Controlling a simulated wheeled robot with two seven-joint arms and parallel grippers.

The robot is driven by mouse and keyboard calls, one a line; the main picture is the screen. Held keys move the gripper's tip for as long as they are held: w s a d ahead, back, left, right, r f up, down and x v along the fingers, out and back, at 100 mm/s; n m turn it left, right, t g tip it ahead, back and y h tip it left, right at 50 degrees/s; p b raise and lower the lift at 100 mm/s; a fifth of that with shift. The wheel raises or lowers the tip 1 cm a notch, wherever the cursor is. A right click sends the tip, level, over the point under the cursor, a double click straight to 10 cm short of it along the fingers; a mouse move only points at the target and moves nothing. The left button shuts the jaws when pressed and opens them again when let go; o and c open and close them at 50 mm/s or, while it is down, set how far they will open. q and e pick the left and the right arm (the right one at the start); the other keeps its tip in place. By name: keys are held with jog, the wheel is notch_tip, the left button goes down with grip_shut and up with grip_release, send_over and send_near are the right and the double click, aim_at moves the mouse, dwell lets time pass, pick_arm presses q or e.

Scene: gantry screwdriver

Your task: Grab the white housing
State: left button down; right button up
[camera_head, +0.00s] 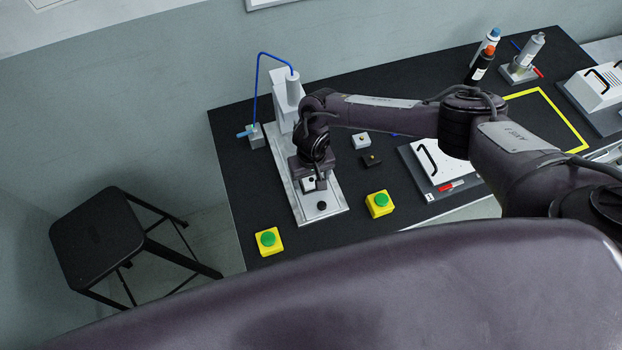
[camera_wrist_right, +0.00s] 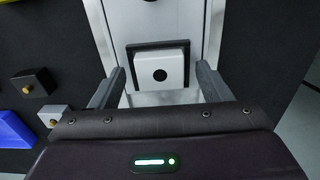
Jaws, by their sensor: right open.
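The white housing (camera_wrist_right: 173,68) is a small white square block with a dark round hole, seated in a black square frame on the metal plate (camera_wrist_right: 198,17) of the gantry screwdriver. In the head view the housing (camera_head: 309,184) shows only in part, under my right gripper (camera_head: 316,186). In the wrist view the open fingers of my right gripper (camera_wrist_right: 160,78) stand left and right of the housing, with a gap on both sides. I cannot tell how high the fingertips are above the plate. My left gripper is not in view.
The gantry column (camera_head: 284,100) stands behind my right gripper. A white block (camera_head: 361,141) and a black block (camera_head: 371,160), each with a brass knob, lie right of the plate. Two yellow boxes with green buttons (camera_head: 268,241) (camera_head: 380,204) sit near the front edge. A stool (camera_head: 95,236) stands left.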

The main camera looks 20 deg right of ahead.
jog(key=c, duration=0.7)
jog(key=shift+r, duration=0.1)
jog(key=c, duration=0.5)
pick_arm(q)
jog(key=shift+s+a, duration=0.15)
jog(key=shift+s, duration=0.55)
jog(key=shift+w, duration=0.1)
pick_arm(e)
jog(key=shift+r, duration=0.1)
